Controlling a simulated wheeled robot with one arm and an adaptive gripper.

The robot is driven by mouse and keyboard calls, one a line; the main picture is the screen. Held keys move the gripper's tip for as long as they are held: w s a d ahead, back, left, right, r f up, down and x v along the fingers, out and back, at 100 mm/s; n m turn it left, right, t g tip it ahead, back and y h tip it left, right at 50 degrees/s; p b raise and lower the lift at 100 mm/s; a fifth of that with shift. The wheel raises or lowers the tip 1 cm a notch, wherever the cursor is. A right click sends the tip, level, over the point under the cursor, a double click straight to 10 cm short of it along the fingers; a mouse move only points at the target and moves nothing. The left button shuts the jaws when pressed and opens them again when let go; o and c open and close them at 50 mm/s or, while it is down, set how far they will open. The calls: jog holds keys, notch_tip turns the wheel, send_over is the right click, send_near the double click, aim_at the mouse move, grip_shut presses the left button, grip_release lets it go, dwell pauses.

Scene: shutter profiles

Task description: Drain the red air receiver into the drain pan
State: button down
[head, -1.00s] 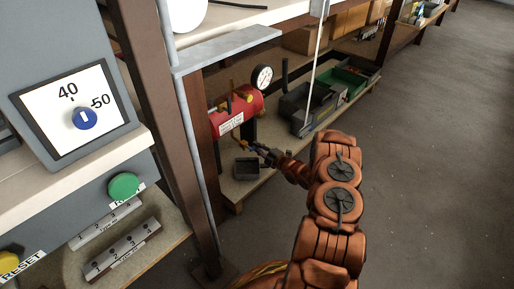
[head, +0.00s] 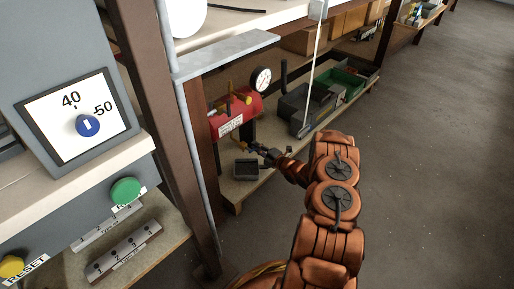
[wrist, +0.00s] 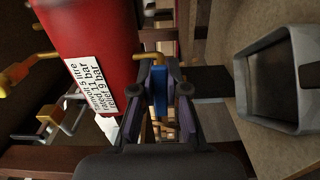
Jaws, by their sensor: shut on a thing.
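The red air receiver (head: 236,118) lies on the low shelf, with a white label and a round gauge (head: 261,79) above it. In the wrist view the receiver (wrist: 95,40) fills the upper left. My gripper (head: 264,151) is beside the receiver's lower end. In the wrist view my gripper (wrist: 172,88) is shut on a small blue handle (wrist: 159,90) next to a brass fitting (wrist: 150,57). The dark drain pan (head: 247,178) sits on the shelf below the gripper. In the wrist view the pan (wrist: 245,75) is at right, apart from the gripper. No liquid can be made out.
A brown post (head: 160,110) and a grey pipe stand left of the receiver. Grey and green bins (head: 345,83) are on the shelf to the right. A control panel with a green button (head: 126,191) is at left. The floor at right is clear.

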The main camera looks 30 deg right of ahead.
jog(key=c, duration=1.2)
grip_release()
jog(key=shift+o, duration=0.2)
jog(key=v, duration=1.2)
